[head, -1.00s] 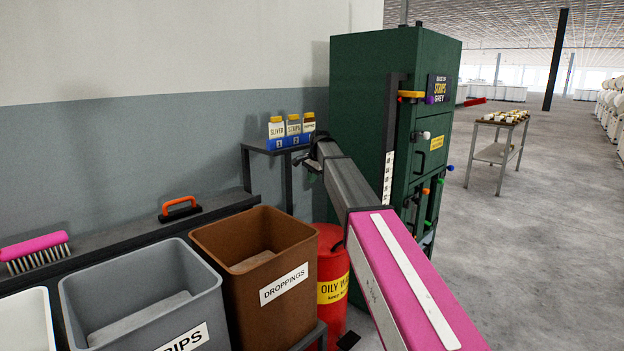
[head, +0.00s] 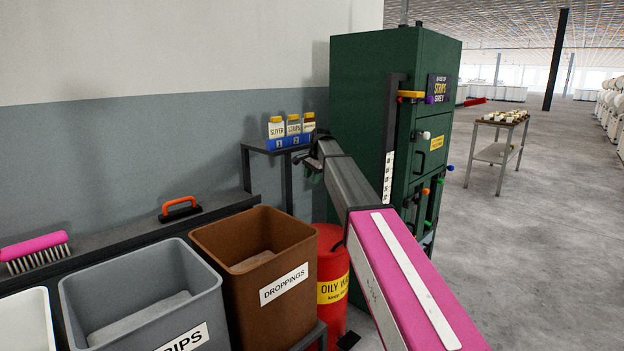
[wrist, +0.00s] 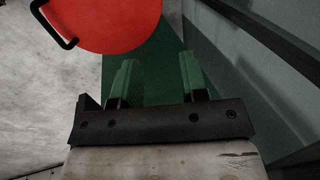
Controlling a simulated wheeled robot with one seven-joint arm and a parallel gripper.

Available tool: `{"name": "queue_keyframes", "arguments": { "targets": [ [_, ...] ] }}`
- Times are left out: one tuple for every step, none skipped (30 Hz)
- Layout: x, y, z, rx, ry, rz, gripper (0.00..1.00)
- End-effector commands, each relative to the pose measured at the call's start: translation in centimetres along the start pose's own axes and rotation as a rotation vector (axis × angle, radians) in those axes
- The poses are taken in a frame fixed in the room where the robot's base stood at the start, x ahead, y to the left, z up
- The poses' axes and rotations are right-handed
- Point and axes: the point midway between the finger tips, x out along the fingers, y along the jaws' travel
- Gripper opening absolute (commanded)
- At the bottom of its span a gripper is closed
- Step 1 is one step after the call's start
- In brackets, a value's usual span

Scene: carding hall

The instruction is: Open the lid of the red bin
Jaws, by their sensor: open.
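The red bin (head: 332,268) stands on the floor between the brown bin and the green cabinet, with a yellow "OILY" label on its front. My arm hides part of it in the head view. In the wrist view its round red lid (wrist: 115,22) shows at the top left, with a black handle (wrist: 52,25) at its left edge. The lid looks shut. My gripper (wrist: 158,60) is open and empty, its two green fingers apart, beside the lid and not visibly touching it. In the head view my gripper is mostly hidden at the far end of my arm.
A brown "DROPPINGS" bin (head: 207,238) and a grey bin (head: 75,290) stand left of the red bin. The green cabinet (head: 365,70) stands close behind it. A small shelf (head: 262,150) holds several bottles by the wall. Open floor lies to the right.

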Motion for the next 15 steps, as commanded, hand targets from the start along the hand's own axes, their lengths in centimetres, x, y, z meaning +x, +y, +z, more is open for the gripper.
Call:
{"name": "queue_keyframes", "arguments": {
  "targets": [
    [-0.7, 0.0, 0.0, 0.0, 0.001, -0.001, 0.4],
    [-1.1, 0.0, 0.0, 0.0, 0.001, -0.001, 0.4],
    [-1.8, 0.0, 0.0, 0.0, 0.001, -0.002, 0.4],
    [-2.4, 0.0, 0.0, 0.0, 0.002, -0.002, 0.4],
    [-3.0, 0.0, 0.0, 0.0, 0.002, -0.002, 0.4],
    [-3.8, 0.0, 0.0, 0.0, 0.001, -0.002, 0.4],
    [-4.3, 0.0, 0.0, 0.0, 0.001, -0.002, 0.4],
    [-4.9, 0.0, 0.0, 0.0, 0.002, -0.002, 0.4],
    [-5.7, 0.0, 0.0, 0.0, 0.002, -0.002, 0.4],
    [-6.2, 0.0, 0.0, 0.0, 0.001, -0.002, 0.4],
    [-6.7, 0.0, 0.0, 0.0, 0.001, -0.002, 0.4],
    [-7.3, 0.0, 0.0, 0.0, 0.001, -0.002, 0.4],
    [-7.8, 0.0, 0.0, 0.0, 0.001, -0.002, 0.4],
    [-8.2, 0.0, 0.0, 0.0, 0.001, -0.002, 0.4],
    [-8.7, 0.0, 0.0, 0.0, 0.001, -0.002, 0.4]
  ]
}}
